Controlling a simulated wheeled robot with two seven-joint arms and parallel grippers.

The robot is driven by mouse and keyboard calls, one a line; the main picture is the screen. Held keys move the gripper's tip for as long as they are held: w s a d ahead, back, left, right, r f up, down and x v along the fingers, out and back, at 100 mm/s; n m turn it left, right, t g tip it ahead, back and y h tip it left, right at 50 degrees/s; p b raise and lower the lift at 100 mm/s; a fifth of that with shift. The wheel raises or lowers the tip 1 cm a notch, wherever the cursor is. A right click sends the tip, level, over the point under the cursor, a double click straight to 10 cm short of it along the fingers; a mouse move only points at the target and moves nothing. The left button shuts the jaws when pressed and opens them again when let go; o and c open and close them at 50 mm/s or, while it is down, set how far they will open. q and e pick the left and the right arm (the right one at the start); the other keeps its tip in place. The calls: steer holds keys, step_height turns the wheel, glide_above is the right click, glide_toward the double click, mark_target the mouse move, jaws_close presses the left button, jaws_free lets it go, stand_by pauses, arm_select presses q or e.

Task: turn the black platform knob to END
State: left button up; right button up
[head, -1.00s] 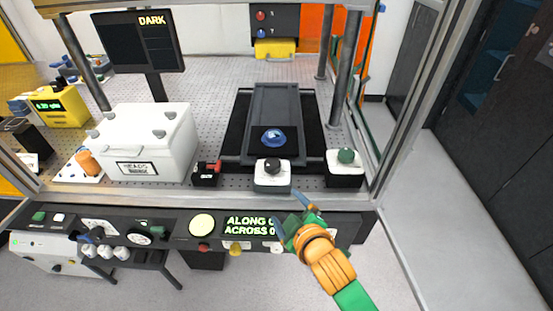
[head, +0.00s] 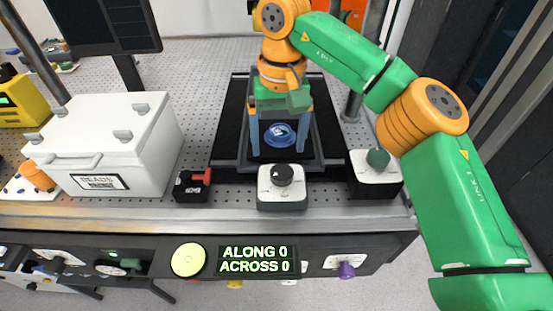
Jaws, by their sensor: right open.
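The black platform knob (head: 282,174) sits on top of a small white-and-dark box (head: 283,197) at the front of the perforated bench. Its pointer and scale marks are too small to read. Behind it is the dark platform (head: 316,152) with a round blue piece (head: 279,132) on it. My right gripper (head: 279,146) is open, pointing down over the platform, behind the black knob and apart from it. Its two fingers show either side of the blue piece; I cannot tell how high above it they are. My left gripper is out of view.
A green knob (head: 378,158) on another box stands to the right. A small black box with a red lever (head: 196,182) and a white case (head: 108,150) stand to the left. The front panel has a display (head: 255,259) reading ALONG 0, ACROSS 0, and a purple knob (head: 346,270).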

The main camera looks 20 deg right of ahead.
mark_target(282, 171)
steer(key=shift+s+d+f, duration=0.35)
steer(key=shift+s+f, duration=0.4)
steer(key=shift+f, duration=0.1)
steer(key=f, duration=0.4)
steer(key=shift+w+a, duration=0.1)
steer(key=shift+a, duration=0.1)
steer(key=shift+w+f, duration=0.15)
steer(key=shift+f, duration=0.15)
steer(key=shift+r, duration=0.1)
steer(key=c, duration=0.3)
steer(key=shift+s, duration=0.2)
steer(key=c, duration=1.1)
